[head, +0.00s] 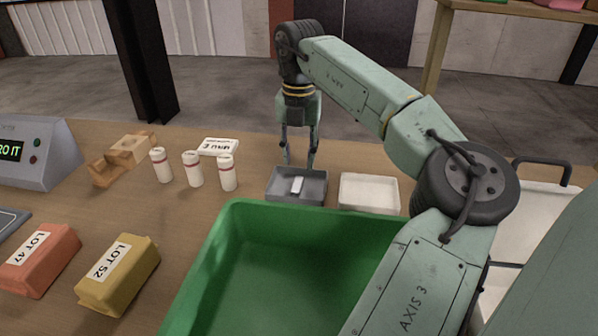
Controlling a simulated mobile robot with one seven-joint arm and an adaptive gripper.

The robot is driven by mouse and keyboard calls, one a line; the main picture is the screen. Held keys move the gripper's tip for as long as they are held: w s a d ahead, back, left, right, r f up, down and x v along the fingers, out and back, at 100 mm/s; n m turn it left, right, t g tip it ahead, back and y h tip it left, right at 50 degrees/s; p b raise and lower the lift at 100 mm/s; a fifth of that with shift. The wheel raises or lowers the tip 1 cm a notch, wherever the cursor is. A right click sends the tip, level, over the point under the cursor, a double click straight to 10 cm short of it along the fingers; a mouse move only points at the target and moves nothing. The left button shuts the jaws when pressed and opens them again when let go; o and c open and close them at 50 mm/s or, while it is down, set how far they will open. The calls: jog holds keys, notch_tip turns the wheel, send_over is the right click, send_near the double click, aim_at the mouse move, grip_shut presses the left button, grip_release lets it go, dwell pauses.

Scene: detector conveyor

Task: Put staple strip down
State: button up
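A small pale strip (297,185), which looks like the staple strip, lies in the grey tray (285,199) near the table's middle. My gripper (299,164) points down at the far edge of that tray. Its two fingers are spread apart with nothing visible between them. The strip shows in front of and below the fingertips, apart from them. How high the fingertips are above the tray is hard to tell.
A white tray (369,204) stands right of the grey one. A large green bin (232,216) is in front. Several items stand left: white cylinders (193,169), a white labelled block (219,147), a wooden holder (121,159), orange (38,260) and yellow (118,275) lot packages.

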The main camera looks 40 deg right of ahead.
aim_at(299, 179)
notch_tip(299, 179, up, 7)
jog(key=shift+f, duration=0.15)
jog(key=shift+c, duration=0.3)
